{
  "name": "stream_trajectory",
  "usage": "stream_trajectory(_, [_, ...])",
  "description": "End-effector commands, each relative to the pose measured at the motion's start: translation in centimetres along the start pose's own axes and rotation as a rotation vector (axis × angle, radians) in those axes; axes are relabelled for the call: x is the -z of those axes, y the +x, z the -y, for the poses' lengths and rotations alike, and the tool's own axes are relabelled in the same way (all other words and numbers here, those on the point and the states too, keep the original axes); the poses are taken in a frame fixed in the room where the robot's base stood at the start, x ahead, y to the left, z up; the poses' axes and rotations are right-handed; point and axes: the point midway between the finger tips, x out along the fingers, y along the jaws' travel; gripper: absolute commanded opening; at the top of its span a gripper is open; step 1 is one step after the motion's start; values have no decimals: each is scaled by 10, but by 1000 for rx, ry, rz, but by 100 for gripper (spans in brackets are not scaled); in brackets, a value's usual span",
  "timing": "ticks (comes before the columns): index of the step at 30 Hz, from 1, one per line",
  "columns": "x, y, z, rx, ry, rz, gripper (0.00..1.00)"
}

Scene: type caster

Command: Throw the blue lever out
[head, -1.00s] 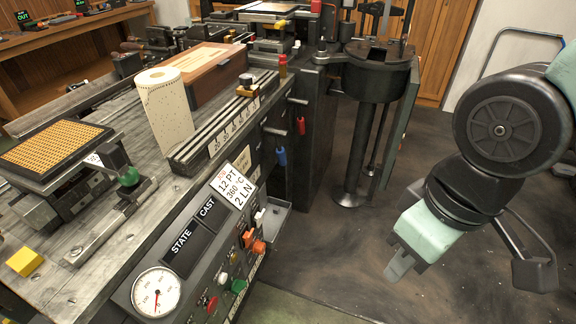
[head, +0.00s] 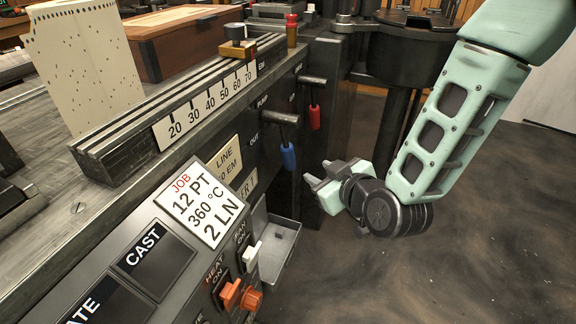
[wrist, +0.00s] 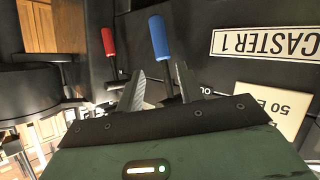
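The blue lever (head: 288,155) hangs down from a dark rod on the front of the caster. In the wrist view its blue grip (wrist: 159,38) is just beyond the fingertips, roughly in line with the gap. My gripper (head: 312,178) is low and to the right of the lever in the head view, pointing left towards the machine front. In the wrist view its two fingers (wrist: 157,78) are apart with nothing between them. I see no contact with the lever.
A red lever (head: 314,117) hangs close behind the blue one and also shows in the wrist view (wrist: 108,42). A small metal tray (head: 283,245) juts out below. A round dark pot (head: 405,50) stands behind. The floor at right is clear.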

Motion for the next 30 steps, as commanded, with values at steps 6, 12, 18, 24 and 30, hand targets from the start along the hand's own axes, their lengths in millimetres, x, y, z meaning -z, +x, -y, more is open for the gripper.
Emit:
stream_trajectory(6, [0, 28, -1, -4, 1, -3, 37])
stream_trajectory(12, [-1, 70, 0, -3, 3, -3, 37])
stream_trajectory(18, [-1, 112, -1, -3, 2, -3, 37])
stream_trajectory(24, [0, 148, -1, -3, 1, -3, 37])
stream_trajectory(30, [0, 167, 0, -2, 1, -2, 37])
